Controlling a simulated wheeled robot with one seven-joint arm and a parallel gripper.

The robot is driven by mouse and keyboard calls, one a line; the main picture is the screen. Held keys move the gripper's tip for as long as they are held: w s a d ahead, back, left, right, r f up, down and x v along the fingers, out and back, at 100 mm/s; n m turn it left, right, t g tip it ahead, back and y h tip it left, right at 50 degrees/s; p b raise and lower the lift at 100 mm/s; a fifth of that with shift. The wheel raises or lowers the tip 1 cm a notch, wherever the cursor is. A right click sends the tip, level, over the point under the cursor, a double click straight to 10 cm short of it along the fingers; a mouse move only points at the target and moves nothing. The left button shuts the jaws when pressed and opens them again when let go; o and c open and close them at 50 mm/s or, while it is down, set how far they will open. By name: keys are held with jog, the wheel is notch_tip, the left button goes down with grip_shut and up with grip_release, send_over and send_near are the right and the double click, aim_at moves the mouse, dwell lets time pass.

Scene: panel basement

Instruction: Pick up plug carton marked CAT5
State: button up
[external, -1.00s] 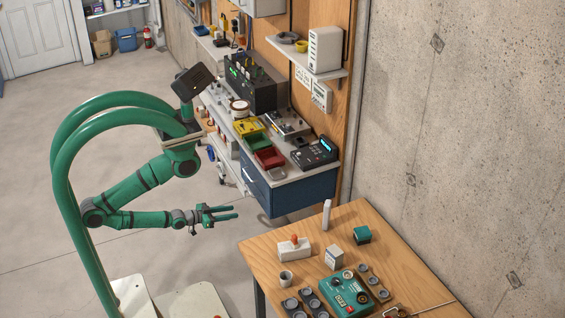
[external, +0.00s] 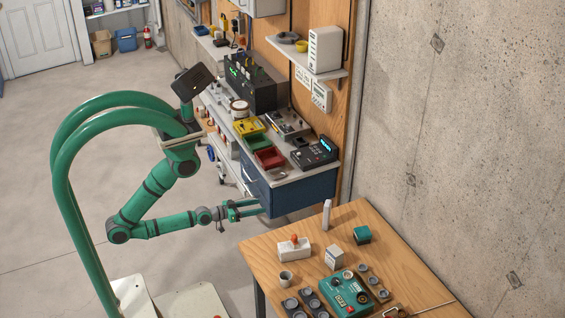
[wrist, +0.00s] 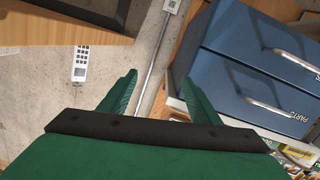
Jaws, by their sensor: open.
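A small white-grey carton (external: 334,257) stands on the wooden table, between the white switch box and the teal device. Its marking is too small to read, so I cannot tell whether it says CAT5. My gripper (external: 262,207) is open and empty, in the air beyond the table's far left edge and in front of the blue drawer cabinet. In the wrist view its two green fingers (wrist: 160,82) stand apart with nothing between them. No carton can be made out in that view.
The blue drawer cabinet (wrist: 235,65) is close by.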

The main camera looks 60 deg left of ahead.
jog(key=w+d+r+m+t+h, duration=0.1)
jog(key=w+d+r+h, duration=0.5)
jog(key=w+d+r, duration=0.55)
jog(key=w+d+r+m+g+h, duration=0.2)
jog(key=w+d+r+m+h, duration=0.15)
jog(key=d+r, duration=0.25)
jog(key=w+d+r+m+g+h, duration=0.2)
jog(key=d+r+m+h, duration=0.2)
jog(key=d+r+h, duration=0.15)
jog(key=d+f+m+g, duration=0.2)
jog(key=d+m+g, duration=0.25)
jog(key=d, duration=0.25)
jog(key=m+g+y, duration=0.3)
jog(key=m+g, duration=0.2)
jog(key=g, duration=0.3)
send_near(339, 260)
jog(key=shift+s+d+f+t, duration=0.15)
jog(key=shift+s+d, duration=0.05)
jog(key=shift+d, duration=0.15)
jog(key=shift+s+d+f+t, duration=0.1)
jog(key=shift+s+d+f, duration=0.1)
jog(key=shift+d, duration=0.2)
jog(key=shift+w+x, duration=0.2)
jog(key=shift+x, duration=1.15)
jog(key=shift+w+x, duration=0.15)
jog(key=shift+x, duration=1.2)
jog(key=shift+a+f, duration=0.1)
jog(key=shift+a, duration=0.1)
jog(key=c, duration=1.2)
